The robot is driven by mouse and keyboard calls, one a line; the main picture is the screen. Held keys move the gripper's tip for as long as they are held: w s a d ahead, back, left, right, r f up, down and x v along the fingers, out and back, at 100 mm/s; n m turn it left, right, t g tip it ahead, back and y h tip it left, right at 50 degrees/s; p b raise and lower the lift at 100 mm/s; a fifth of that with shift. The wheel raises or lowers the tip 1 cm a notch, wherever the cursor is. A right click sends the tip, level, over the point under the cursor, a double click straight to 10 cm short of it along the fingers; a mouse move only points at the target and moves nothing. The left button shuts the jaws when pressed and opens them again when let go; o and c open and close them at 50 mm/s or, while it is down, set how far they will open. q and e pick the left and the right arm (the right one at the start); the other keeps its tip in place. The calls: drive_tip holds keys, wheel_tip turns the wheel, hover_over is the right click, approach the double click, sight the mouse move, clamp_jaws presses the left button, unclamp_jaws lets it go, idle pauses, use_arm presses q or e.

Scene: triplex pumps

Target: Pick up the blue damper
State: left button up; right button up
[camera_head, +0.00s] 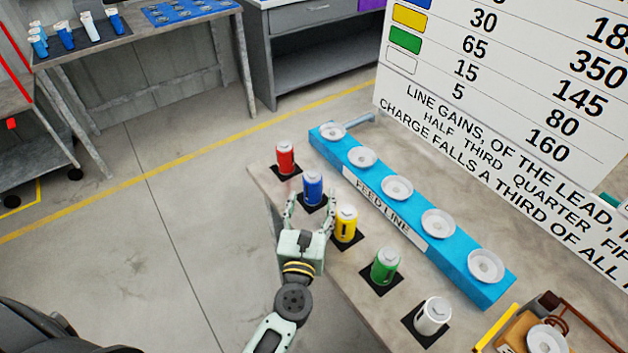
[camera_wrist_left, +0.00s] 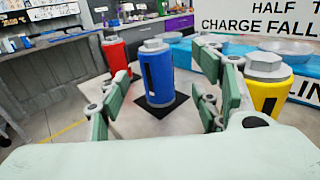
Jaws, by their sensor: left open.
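The blue damper (camera_head: 313,187) is a blue cylinder with a grey cap, standing upright on a black square pad on the bench. My left gripper (camera_head: 310,205) is open, with its fingers on the near side of the blue damper. In the left wrist view the blue damper (camera_wrist_left: 157,75) stands between and beyond the open fingers (camera_wrist_left: 160,110), and I see no contact with it. Its black pad (camera_wrist_left: 160,108) shows at its base. My right gripper is not in view.
The red damper (camera_head: 286,158) stands behind-left, and the yellow damper (camera_head: 346,224) is close at the gripper's right. The green (camera_head: 386,266) and white (camera_head: 433,316) dampers are nearer. The blue feed line block (camera_head: 335,162) with several white cups runs behind. A lettered board (camera_head: 510,110) stands beyond.

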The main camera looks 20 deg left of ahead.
sight(311, 190)
use_arm(q)
drive_tip(key=shift+w+a+r, duration=0.15)
drive_tip(key=shift+w, duration=0.7)
drive_tip(key=w+p, duration=0.1)
drive_tip(key=w, duration=0.1)
drive_tip(key=w+a, duration=0.1)
drive_tip(key=w, duration=0.1)
drive_tip(key=shift+w+a+f+p, duration=0.1)
drive_tip(key=shift+w+f+p, duration=0.1)
drive_tip(key=shift+p, duration=0.15)
drive_tip(key=shift+w, duration=0.35)
drive_tip(key=shift+s, duration=0.1)
drive_tip(key=c, duration=0.7)
clamp_jaws()
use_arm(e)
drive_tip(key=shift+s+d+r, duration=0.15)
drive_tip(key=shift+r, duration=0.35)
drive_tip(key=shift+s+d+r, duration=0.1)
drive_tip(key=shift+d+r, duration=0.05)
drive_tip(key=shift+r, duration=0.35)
